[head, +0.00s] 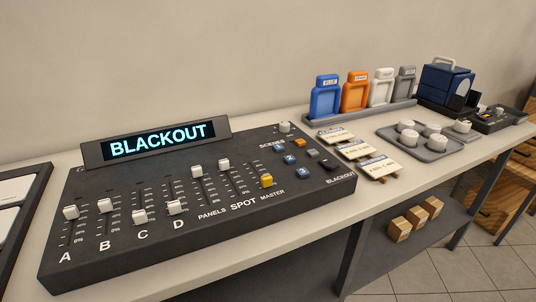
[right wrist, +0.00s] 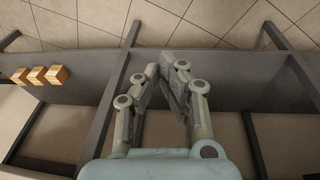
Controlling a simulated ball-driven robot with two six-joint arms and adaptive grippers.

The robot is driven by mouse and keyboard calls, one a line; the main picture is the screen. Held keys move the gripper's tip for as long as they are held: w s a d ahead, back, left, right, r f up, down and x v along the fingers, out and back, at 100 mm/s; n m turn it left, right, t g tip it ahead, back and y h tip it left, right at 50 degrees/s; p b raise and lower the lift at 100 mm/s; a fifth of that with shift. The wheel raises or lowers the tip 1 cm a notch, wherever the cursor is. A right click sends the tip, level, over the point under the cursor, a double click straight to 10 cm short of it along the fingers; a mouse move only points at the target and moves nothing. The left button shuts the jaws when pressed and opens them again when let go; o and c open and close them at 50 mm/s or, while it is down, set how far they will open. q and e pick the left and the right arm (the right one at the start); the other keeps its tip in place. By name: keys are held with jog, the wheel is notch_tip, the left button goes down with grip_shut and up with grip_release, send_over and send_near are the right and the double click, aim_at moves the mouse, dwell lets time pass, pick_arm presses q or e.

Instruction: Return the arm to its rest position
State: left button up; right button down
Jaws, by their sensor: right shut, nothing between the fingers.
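My right gripper (right wrist: 166,66) shows only in the right wrist view. Its two fingers come together at the tips, with nothing between them. It hangs in free air in front of the dark lower shelf (right wrist: 225,66) and touches nothing that I can see. Neither arm shows in the head view, and my left gripper is in no view. The black lighting console (head: 120,262) stands on the table, its display (head: 158,139) reading "BLACKOUT".
The long pale table (head: 290,250) has dark legs (head: 354,258). Coloured holders (head: 325,101) stand in a rack, with cards (head: 380,167) and a grey tray (head: 447,148) of white knobs nearby. Wooden blocks (head: 399,229) sit on the shelf below, also in the right wrist view (right wrist: 56,74).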

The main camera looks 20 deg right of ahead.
jog(key=s+f+g+b, duration=0.1)
jog(key=s+f+b, duration=0.2)
jog(key=s+f, duration=0.7)
jog(key=s+d+f+b, duration=0.1)
jog(key=s+f+b, duration=0.3)
jog(key=s+f, duration=0.5)
notch_tip(320, 180, down, 8)
jog(key=shift+s+d+f+g, duration=0.1)
jog(key=shift+s+d+g, duration=0.05)
jog(key=shift+s+g, duration=0.25)
